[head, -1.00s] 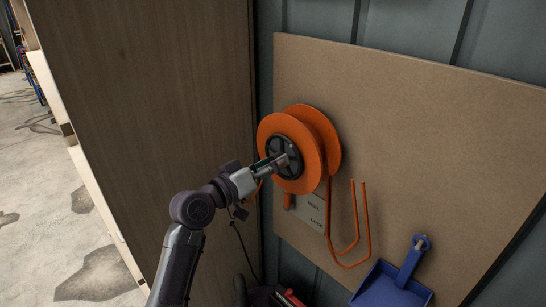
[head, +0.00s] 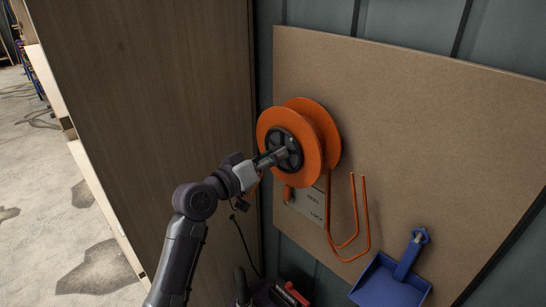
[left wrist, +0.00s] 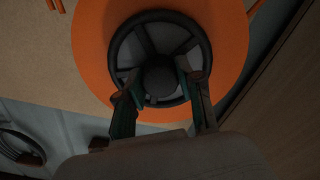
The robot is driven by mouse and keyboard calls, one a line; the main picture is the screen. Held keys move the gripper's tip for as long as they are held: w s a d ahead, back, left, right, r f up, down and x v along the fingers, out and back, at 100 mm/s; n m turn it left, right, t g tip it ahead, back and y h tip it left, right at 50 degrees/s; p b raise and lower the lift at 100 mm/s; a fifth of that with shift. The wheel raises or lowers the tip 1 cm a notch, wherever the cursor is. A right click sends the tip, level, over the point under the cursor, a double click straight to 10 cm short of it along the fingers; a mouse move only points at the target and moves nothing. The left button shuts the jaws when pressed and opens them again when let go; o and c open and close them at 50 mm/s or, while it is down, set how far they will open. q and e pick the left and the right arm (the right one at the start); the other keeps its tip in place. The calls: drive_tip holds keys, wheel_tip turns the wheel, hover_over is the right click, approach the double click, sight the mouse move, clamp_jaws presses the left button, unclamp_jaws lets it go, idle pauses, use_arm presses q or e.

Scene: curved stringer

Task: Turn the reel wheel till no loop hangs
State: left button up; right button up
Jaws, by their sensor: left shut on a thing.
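The orange reel (head: 322,125) is mounted on a brown board, with a dark spoked wheel (head: 296,146) on its front. My left gripper (head: 283,153) is at the wheel's middle. In the left wrist view its two fingers (left wrist: 160,98) reach in on either side of the round hub (left wrist: 160,76), and it is shut on the wheel. An orange cord hangs below the reel in a loop (head: 349,261), its far end rising to the right. A lever (head: 288,193) sits by a grey plate (head: 310,203) marked REEL and LOCK.
A blue dustpan (head: 392,284) hangs at the board's lower right. A tall wooden panel (head: 150,110) stands close on the left. Dark and red items (head: 290,294) lie below the board. The board's right side (head: 450,150) is clear.

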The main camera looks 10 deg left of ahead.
use_arm(q)
drive_tip(key=shift+f+m+b, duration=0.25)
drive_tip(key=shift+m+b, duration=0.9)
drive_tip(key=shift+m, duration=0.05)
drive_tip(key=m+b, duration=0.2)
drive_tip(key=shift+m, duration=0.4)
drive_tip(key=m+b, duration=0.1)
drive_tip(key=m, duration=0.1)
drive_tip(key=shift+r+m, duration=0.1)
drive_tip(key=shift+m, duration=0.2)
drive_tip(key=m+b, duration=0.1)
drive_tip(key=m, duration=0.1)
drive_tip(key=shift+m, duration=0.4)
drive_tip(key=m, duration=0.2)
drive_tip(key=shift+r+m, duration=0.15)
drive_tip(key=shift+m, duration=0.15)
drive_tip(key=m, duration=0.2)
drive_tip(key=shift+m, duration=0.4)
drive_tip(key=m+p, duration=0.2)
drive_tip(key=m, duration=0.2)
drive_tip(key=shift+m+p, duration=0.35)
drive_tip(key=shift+m, duration=0.85)
